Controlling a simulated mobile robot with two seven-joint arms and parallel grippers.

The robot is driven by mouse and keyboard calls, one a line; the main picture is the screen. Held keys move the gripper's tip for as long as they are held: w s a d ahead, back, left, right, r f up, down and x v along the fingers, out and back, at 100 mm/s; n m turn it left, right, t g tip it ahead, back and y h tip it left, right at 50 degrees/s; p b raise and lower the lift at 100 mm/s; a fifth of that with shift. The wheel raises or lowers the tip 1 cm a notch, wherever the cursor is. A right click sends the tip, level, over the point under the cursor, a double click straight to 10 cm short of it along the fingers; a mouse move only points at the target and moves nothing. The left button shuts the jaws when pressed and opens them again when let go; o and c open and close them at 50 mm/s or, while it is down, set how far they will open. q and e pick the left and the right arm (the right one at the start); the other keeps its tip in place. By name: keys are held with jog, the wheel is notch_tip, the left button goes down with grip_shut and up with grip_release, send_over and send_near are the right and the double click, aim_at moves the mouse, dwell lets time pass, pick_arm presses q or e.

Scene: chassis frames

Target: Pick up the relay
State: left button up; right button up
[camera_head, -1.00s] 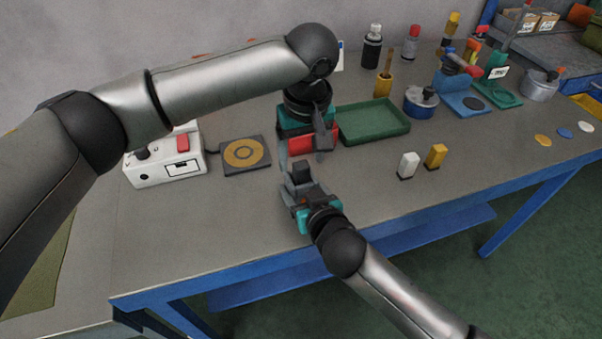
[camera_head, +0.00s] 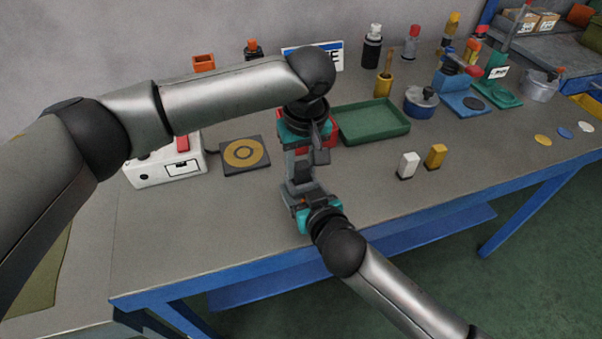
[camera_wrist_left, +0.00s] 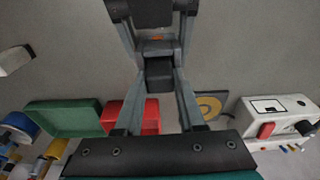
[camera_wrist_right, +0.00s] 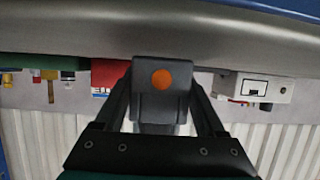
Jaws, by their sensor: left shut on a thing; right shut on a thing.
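The relay looks to be a dark grey block with a round orange spot; it shows in the right wrist view (camera_wrist_right: 162,102) and the left wrist view (camera_wrist_left: 157,78). My right gripper (camera_head: 304,192) is shut on it from the front side, above the bench. My left gripper (camera_head: 302,165) is shut on the same block from the opposite side, so both hold it. The two grippers face each other closely and hide most of the block in the head view.
A red bin (camera_wrist_left: 146,116) stands just behind the grippers, beside a green tray (camera_head: 372,124). A dark plate with a yellow ring (camera_head: 262,152) and a white box (camera_head: 150,174) are to the left. White (camera_head: 407,166) and yellow (camera_head: 435,157) blocks stand to the right.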

aim_at(301, 164)
pick_arm(q)
grip_shut()
jog(key=shift+r, duration=0.1)
notch_tip(301, 164, up, 10)
jog(key=shift+f, duration=0.1)
pick_arm(e)
jog(key=o, duration=1.5)
jog(key=shift+c, duration=0.2)
jog(key=shift+s, duration=0.1)
